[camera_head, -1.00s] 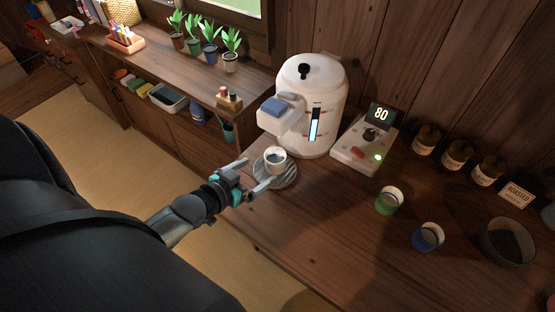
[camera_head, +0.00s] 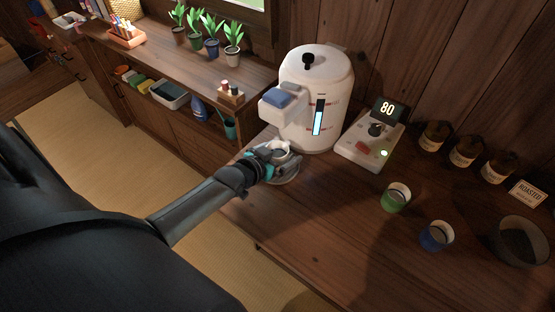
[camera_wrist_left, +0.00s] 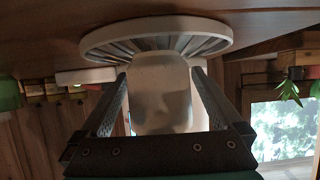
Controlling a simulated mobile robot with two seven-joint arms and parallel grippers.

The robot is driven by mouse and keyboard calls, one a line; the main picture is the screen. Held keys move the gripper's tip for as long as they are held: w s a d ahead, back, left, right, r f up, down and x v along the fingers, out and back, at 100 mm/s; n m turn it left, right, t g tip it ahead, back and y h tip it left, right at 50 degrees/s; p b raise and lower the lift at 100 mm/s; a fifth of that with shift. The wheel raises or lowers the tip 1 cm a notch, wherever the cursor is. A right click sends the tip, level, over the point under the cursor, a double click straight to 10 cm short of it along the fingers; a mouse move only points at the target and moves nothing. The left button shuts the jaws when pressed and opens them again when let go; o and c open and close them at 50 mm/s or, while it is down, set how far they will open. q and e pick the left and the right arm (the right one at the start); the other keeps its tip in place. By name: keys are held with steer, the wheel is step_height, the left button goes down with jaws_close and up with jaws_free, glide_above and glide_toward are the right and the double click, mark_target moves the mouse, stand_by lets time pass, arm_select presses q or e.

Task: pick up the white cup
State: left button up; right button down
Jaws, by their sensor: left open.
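The white cup (camera_head: 281,160) stands on the round slatted tray (camera_head: 288,178) below the spout of the white dispenser (camera_head: 316,90). My left gripper (camera_head: 279,151) is at the cup and partly hides it. In the left wrist view, which is upside down, the cup (camera_wrist_left: 160,92) sits between the two open fingers of my left gripper (camera_wrist_left: 160,76), one on each side. Whether the fingers touch it I cannot tell. The tray (camera_wrist_left: 98,44) shows beyond the cup. My right gripper is not in view.
A control box (camera_head: 368,145) reading 80 stands right of the dispenser. A green cup (camera_head: 395,198), a blue cup (camera_head: 436,236) and a dark bowl (camera_head: 521,242) are further right. Brown jars (camera_head: 463,151) line the wall. The front of the counter is clear.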

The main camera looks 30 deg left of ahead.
arm_select(q)
steer(key=shift+w+f, duration=0.2)
steer(key=shift+w, duration=0.25)
steer(key=shift+c, duration=0.4)
steer(key=c, duration=1.3)
jaws_close()
steer(key=shift+r, duration=0.25)
